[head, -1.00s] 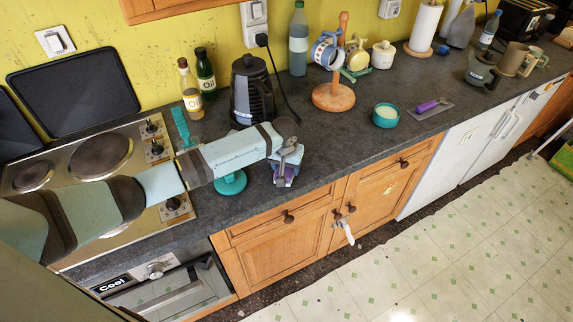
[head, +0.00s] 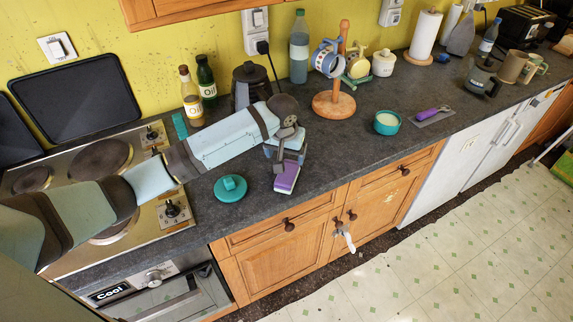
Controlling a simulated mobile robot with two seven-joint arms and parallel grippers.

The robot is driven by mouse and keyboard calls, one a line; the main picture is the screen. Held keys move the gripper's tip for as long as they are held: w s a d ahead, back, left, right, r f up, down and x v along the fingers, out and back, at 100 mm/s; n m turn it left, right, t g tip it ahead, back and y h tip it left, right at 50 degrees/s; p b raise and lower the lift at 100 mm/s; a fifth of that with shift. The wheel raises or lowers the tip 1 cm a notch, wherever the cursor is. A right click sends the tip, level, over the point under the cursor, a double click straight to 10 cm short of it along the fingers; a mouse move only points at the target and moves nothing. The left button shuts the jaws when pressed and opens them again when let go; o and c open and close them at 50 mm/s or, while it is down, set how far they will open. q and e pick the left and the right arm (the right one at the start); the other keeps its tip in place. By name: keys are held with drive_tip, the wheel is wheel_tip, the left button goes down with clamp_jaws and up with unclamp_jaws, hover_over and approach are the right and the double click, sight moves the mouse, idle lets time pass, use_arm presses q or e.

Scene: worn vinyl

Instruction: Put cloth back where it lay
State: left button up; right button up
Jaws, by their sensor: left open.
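My left gripper (head: 284,152) points down over the front of the dark counter, with its fingers apart. A small purple and pale thing (head: 287,177) lies on the counter just below and in front of the fingers, near the front edge. It looks like a block or a folded cloth; I cannot tell which. The gripper partly hides its far end, and I cannot tell whether the fingers touch it. No other thing on the counter looks clearly like a cloth. My right gripper is out of view.
A teal lid (head: 230,188) lies left of the gripper. A wooden mug stand (head: 335,104) with mugs, a teal bowl (head: 387,123) and a purple-handled tool (head: 432,113) stand to the right. The hob (head: 150,215) is under my arm. The counter before the mug stand is clear.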

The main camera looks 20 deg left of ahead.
use_arm(q)
drive_tip(key=s+d+f+m+t+h, duration=0.3)
drive_tip(key=s+d+f+t+h, duration=0.1)
drive_tip(key=s+d+f, duration=0.55)
drive_tip(key=s+a+f+t, duration=0.2)
drive_tip(key=s+f, duration=0.1)
drive_tip(key=s, duration=0.7)
drive_tip(key=s+a+f+m+t, duration=0.1)
drive_tip(key=s+a+f+t, duration=0.1)
drive_tip(key=s, duration=0.8)
drive_tip(key=shift+s+f+t+y, duration=0.25)
drive_tip(key=shift+f+t+y, duration=0.05)
drive_tip(key=shift+f+t, duration=0.3)
